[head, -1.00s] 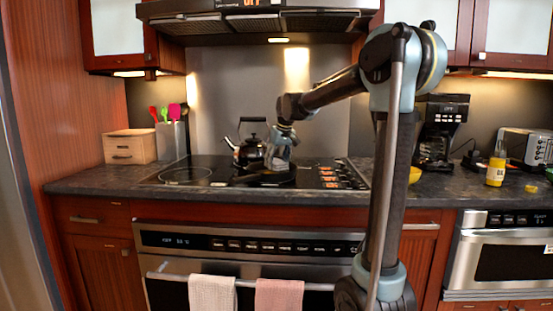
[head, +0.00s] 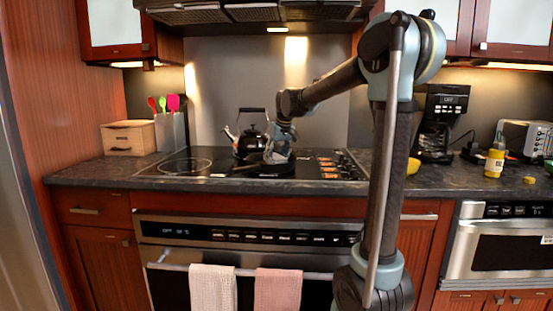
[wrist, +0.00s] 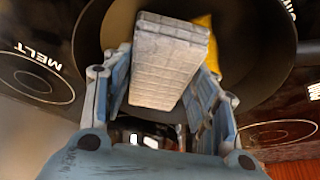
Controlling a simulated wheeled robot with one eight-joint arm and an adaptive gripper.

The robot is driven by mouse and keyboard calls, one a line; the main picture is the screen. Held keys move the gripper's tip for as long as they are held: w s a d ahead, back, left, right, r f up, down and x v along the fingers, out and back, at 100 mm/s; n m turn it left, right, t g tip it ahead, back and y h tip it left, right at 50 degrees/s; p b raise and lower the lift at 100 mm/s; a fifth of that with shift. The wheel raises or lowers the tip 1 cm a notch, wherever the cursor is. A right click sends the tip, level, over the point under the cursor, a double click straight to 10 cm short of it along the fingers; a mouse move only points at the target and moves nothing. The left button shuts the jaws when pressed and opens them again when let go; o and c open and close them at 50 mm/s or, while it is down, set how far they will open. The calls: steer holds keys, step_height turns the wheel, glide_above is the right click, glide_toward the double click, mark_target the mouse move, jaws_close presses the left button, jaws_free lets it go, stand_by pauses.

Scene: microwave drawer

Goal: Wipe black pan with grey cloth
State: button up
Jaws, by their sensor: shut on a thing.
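The black pan (head: 266,174) sits on the black cooktop, low and partly hidden behind my gripper in the head view. In the wrist view the round black pan (wrist: 272,52) fills the upper middle. My gripper (head: 278,155) is over the pan, pointing down. In the wrist view my gripper (wrist: 165,82) is shut on the grey cloth (wrist: 168,55), a folded, light grey block between the fingers. The cloth is over the pan; I cannot tell whether it touches it. Something yellow (wrist: 203,22) shows behind the cloth, partly hidden.
A dark kettle (head: 250,138) stands on the cooktop close to my gripper, at its left. A utensil holder (head: 171,130) and wooden box (head: 128,138) are at the left. A coffee maker (head: 440,122), yellow bottle (head: 494,163) and toaster (head: 524,138) stand at the right.

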steer(key=shift+f, duration=0.5)
stand_by(0.4)
steer(key=shift+w+a, duration=0.3)
steer(key=shift+a, duration=0.35)
steer(key=shift+w+a, duration=0.3)
steer(key=shift+a, duration=0.3)
steer(key=shift+s+d+f, duration=0.1)
steer(key=shift+s+d, duration=0.25)
steer(key=shift+d, duration=0.3)
steer(key=shift+s+d+f, duration=0.1)
steer(key=shift+s+d, duration=0.2)
steer(key=shift+d, duration=0.35)
steer(key=shift+w+a+r, duration=0.1)
steer(key=shift+w+a, duration=0.2)
steer(key=shift+a, duration=0.35)
steer(key=shift+w+a+r, duration=0.1)
steer(key=shift+w+a, duration=0.2)
steer(key=shift+a, duration=0.35)
steer(key=shift+s+d, duration=0.3)
steer(key=shift+d, duration=0.35)
steer(key=shift+s+d, duration=0.25)
steer(key=shift+d, duration=0.4)
steer(key=shift+w+a, duration=0.3)
steer(key=shift+a, duration=0.35)
steer(key=shift+w+a, duration=0.25)
steer(key=shift+a, duration=0.4)
steer(key=shift+f, duration=0.1)
